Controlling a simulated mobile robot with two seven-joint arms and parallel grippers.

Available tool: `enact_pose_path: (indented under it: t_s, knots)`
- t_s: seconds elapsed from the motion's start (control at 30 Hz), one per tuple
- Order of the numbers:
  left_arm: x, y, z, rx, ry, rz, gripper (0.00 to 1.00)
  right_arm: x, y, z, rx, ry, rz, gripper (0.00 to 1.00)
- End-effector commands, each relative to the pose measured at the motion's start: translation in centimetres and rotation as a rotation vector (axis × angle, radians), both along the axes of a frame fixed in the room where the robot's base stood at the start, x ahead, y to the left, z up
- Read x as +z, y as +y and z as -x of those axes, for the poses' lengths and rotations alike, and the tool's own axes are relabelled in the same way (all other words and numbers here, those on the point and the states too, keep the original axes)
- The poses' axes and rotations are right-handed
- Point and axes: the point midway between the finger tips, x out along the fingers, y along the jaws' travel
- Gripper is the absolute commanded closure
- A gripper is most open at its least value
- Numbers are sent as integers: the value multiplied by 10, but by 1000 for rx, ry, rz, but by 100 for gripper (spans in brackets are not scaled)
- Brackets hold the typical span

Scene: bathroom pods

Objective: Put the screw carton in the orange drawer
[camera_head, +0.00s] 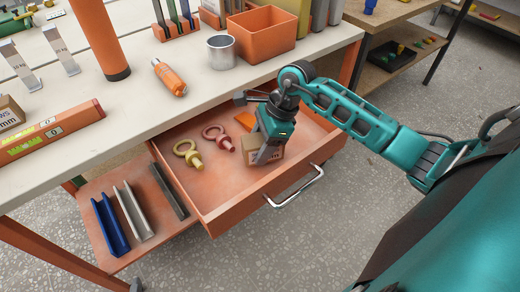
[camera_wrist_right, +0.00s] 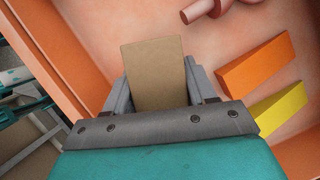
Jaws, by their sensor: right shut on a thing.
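The orange drawer (camera_head: 218,207) stands pulled out from under the workbench, with a silver handle (camera_head: 295,190) on its front. The screw carton (camera_head: 249,151) is a small brown box inside the drawer's outline, near its front. My right gripper (camera_head: 268,154) points down into the drawer and is shut on the carton. In the right wrist view the carton (camera_wrist_right: 154,72) sits between the two fingers. I cannot tell whether its underside touches the drawer floor. My left gripper is not in view.
In the drawer lie a yellow eye bolt (camera_head: 188,153), a red eye bolt (camera_head: 218,138) and an orange block (camera_head: 245,120); a yellow block (camera_wrist_right: 282,108) shows in the wrist view.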

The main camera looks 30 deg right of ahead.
Motion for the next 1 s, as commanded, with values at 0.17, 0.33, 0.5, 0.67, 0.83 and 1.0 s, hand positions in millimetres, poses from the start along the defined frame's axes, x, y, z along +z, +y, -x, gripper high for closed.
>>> enact_pose_path:
  t_s: [0.17, 0.33, 0.5, 0.67, 0.83, 1.0]
  knots:
    - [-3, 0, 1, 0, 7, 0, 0, -18, 0, 0, 1, -2, -1, 88]
    - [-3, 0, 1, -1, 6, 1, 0, -17, 0, 0, 1, -3, 0, 88]
    - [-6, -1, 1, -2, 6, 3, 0, -22, 0, 0, 1, -1, 1, 44]
    - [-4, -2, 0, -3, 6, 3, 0, -21, 0, 0, 1, 0, 1, 28]
    - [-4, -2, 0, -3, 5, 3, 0, -21, 0, 0, 1, 1, 0, 19]
    - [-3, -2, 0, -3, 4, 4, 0, -20, 0, 0, 0, 1, 0, 19]
